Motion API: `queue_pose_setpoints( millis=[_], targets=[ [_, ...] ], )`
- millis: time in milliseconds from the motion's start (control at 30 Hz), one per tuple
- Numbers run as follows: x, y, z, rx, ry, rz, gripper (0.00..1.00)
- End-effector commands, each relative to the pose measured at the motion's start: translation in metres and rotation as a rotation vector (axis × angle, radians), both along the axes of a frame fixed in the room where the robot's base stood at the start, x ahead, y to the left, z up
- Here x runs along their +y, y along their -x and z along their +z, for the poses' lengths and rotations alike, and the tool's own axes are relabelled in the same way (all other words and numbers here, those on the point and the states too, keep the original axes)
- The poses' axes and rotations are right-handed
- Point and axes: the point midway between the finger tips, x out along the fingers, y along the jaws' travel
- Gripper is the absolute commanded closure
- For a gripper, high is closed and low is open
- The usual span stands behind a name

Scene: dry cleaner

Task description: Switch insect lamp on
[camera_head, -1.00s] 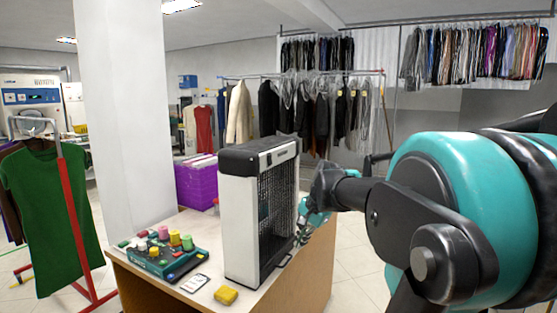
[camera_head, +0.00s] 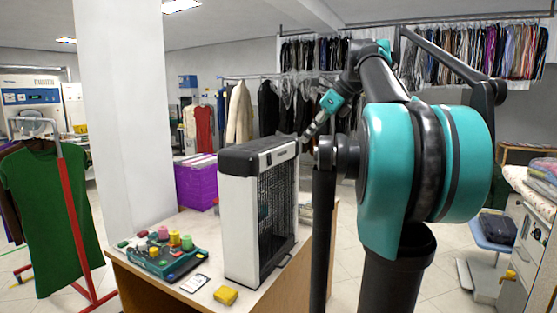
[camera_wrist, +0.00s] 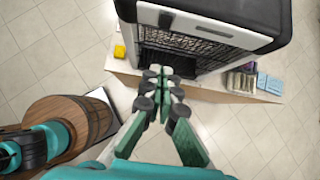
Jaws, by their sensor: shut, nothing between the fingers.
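The insect lamp (camera_head: 248,215) is an upright white box with a black top and a black mesh front. It stands on the counter (camera_head: 300,285). A small dark panel (camera_head: 280,154) sits high on its white front frame; I cannot tell whether it is the switch. My gripper (camera_head: 306,138) is at the lamp's upper right front corner in the head view, shut and empty. In the wrist view, my gripper (camera_wrist: 160,74) has its fingertips together, over the lower part of the mesh in the picture. The lamp (camera_wrist: 215,28) fills the top there. Contact cannot be told.
A teal sewing box (camera_head: 165,262) with thread spools, a white card (camera_head: 195,284) and a yellow sponge (camera_head: 226,295) lie left of the lamp. A purple crate (camera_head: 196,184) is behind. Small packets (camera_wrist: 240,82) lie on the counter beside the lamp.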

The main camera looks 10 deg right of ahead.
Motion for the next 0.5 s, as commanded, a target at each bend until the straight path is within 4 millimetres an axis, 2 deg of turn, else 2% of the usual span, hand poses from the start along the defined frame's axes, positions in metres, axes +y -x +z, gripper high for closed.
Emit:
queue_pose_setpoints(
  millis=[300, 500],
  targets=[
    [0.001, -0.001, -0.002, -0.001, 0.002, 0.002, 1.00],
    [0.012, -0.009, -0.020, -0.002, 0.003, 0.004, 1.00]
  ],
)
